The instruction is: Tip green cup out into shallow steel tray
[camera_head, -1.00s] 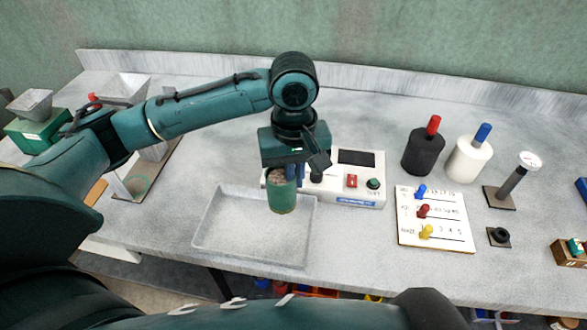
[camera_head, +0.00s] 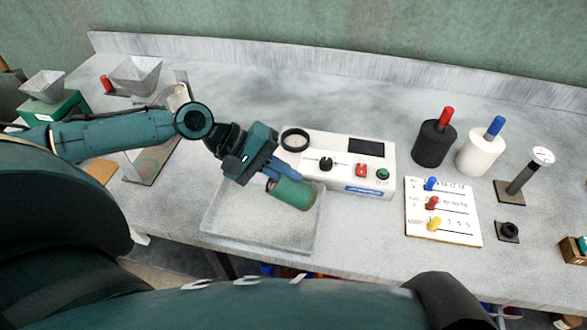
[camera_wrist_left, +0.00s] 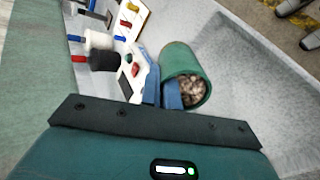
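The green cup (camera_head: 292,192) is tilted well over above the shallow steel tray (camera_head: 222,232), its far end pointing down and right in the head view. My left gripper (camera_head: 272,182) is shut on the cup's side. In the left wrist view the cup (camera_wrist_left: 182,58) is between the blue fingers (camera_wrist_left: 162,92), with brown-grey grain (camera_wrist_left: 192,90) visible in its mouth. The tray's pale floor (camera_wrist_left: 245,75) shows beside it. No grain is visible on the tray floor. My right gripper does not show.
A white control box (camera_head: 340,155) with knob and buttons stands just behind the tray. A black bottle (camera_head: 434,143) and white bottle (camera_head: 481,152) stand right, behind a board with coloured pegs (camera_head: 442,212). A metal hopper (camera_head: 136,75) is at left.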

